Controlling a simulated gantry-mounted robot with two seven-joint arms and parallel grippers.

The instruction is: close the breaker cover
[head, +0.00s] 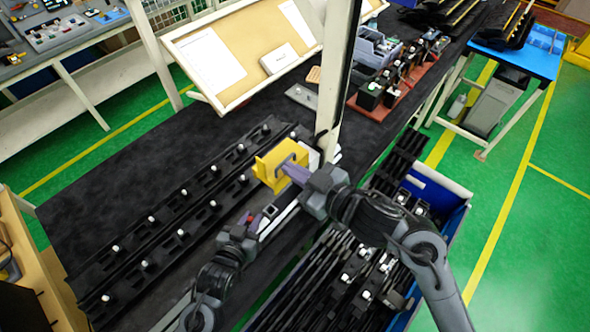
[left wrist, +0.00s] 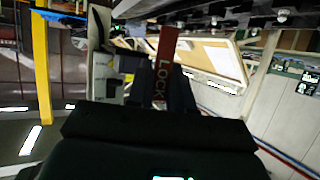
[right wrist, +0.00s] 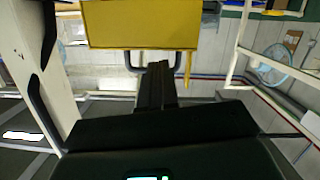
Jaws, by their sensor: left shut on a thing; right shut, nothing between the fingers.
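The yellow breaker cover (head: 270,168) is beside the white post in the head view. It fills the top of the right wrist view (right wrist: 140,24), with a dark handle loop (right wrist: 134,60) below it. My right gripper (head: 290,170) is shut and empty, its fingertips close to the cover and handle; I cannot tell whether they touch. My left gripper (head: 262,218) is below the cover in the head view, shut on a red tag lettered LOCK (left wrist: 166,60). The tag shows only as a small red patch in the head view (head: 269,210). The breaker inside is hidden.
The white post (head: 334,80) rises right behind the cover. Black trim strips with clips (head: 180,225) lie left of my grippers on the dark table (head: 110,160). A blue bin (head: 440,205) of black parts stands at right. The table's left side is clear.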

